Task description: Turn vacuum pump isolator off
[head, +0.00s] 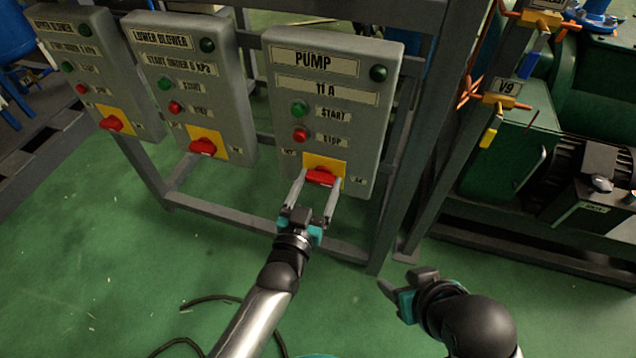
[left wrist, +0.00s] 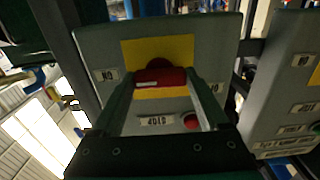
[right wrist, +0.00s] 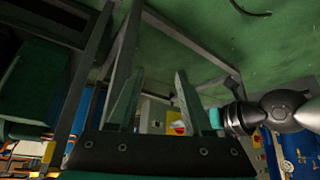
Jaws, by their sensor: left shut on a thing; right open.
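The pump isolator is a red rotary handle (head: 321,177) on a yellow plate (head: 327,162) at the bottom of the grey PUMP box (head: 350,142). My left gripper (head: 315,186) has its two fingers on either side of the handle and is shut on it. In the left wrist view the handle (left wrist: 160,78) sits between the fingertips, its bar lying crosswise in the picture. The green START and red STOP buttons are above it in the head view. My right gripper (head: 398,288) is open and empty, low and right of the box, away from it.
The LOWER BLOWER box (head: 220,119) and another blower box (head: 62,44) with similar red handles hang to the left. A grey frame post (head: 408,150) stands right of the PUMP box, with valve V9 (head: 503,88) beyond. A dark cable (head: 200,300) lies on the green floor.

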